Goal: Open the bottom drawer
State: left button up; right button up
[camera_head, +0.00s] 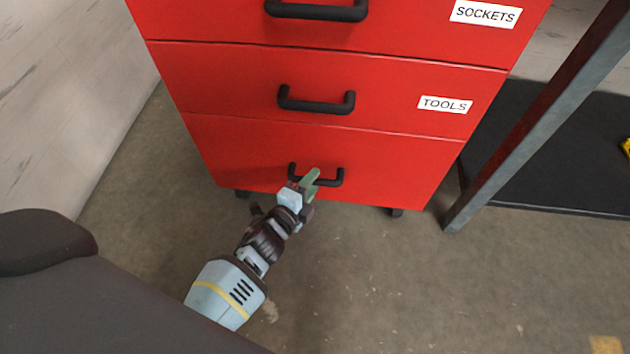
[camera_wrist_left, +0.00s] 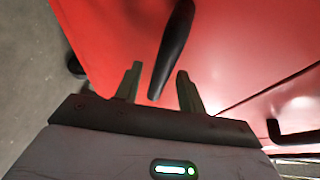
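The bottom drawer (camera_head: 400,165) is the lowest red front of the cabinet and sits flush with the fronts above. Its black bar handle (camera_head: 330,182) is partly hidden by my left gripper (camera_head: 308,184) in the head view. In the left wrist view the handle (camera_wrist_left: 172,48) runs down toward the space between the two green-grey fingers of the left gripper (camera_wrist_left: 157,88). The fingers are open, with gaps on both sides of the handle. My right gripper is not in view.
Above are the drawer labelled TOOLS (camera_head: 380,95) and the drawer labelled SOCKETS (camera_head: 420,30), both shut. A grey metal post (camera_head: 540,120) and a dark low shelf (camera_head: 560,165) stand at the right. A pale wall (camera_head: 70,90) is at the left. Floor (camera_head: 450,290) in front is clear.

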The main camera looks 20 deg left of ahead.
pick_arm(q)
jog(key=shift+x, duration=0.8)
jog(key=shift+c, duration=0.4)
grip_shut()
